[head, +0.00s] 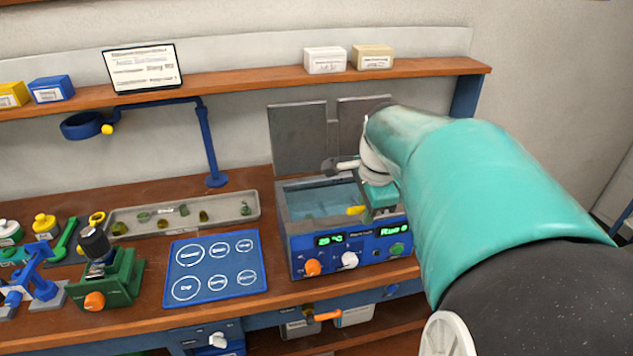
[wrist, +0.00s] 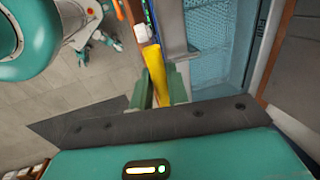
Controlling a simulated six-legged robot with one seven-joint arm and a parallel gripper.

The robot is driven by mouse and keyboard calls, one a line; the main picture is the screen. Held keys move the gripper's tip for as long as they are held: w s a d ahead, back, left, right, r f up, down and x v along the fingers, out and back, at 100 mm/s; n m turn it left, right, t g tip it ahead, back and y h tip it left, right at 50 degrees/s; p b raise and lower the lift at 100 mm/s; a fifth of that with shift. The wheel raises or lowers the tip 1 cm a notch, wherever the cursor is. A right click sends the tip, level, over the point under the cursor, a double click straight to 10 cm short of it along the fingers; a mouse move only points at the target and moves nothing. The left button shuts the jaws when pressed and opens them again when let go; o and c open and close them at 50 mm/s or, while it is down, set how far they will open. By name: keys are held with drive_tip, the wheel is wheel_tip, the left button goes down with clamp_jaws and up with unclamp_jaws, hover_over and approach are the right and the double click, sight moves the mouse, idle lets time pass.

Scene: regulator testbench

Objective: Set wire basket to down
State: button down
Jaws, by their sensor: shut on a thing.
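The water bath (head: 345,253) is a blue and grey box with an open top, a green display and knobs on its front. A yellow handle (head: 356,210) shows at the right side of its opening; it looks like the wire basket's handle. In the wrist view, the yellow handle (wrist: 154,70) lies between the green fingers of my gripper (wrist: 161,86), which is shut on it. A blue mesh-like area (wrist: 212,45) inside the bath appears to be the wire basket. I cannot tell how deep it sits. My arm hides the bath's back right corner.
Two grey panels (head: 298,137) stand upright behind the bath. A blue mat with white circles (head: 217,268) and a grey tray of small parts (head: 180,217) lie to the left. A wooden shelf (head: 250,79) runs above the bench.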

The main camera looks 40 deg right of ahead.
drive_tip(key=c, duration=1.5)
unclamp_jaws()
drive_tip(key=shift+f, duration=0.25)
drive_tip(key=shift+o, duration=0.2)
drive_tip(key=shift+r, duration=0.1)
drive_tip(key=v, duration=1.3)
drive_tip(key=shift+r, duration=0.4)
drive_tip(key=shift+w+a, duration=0.1)
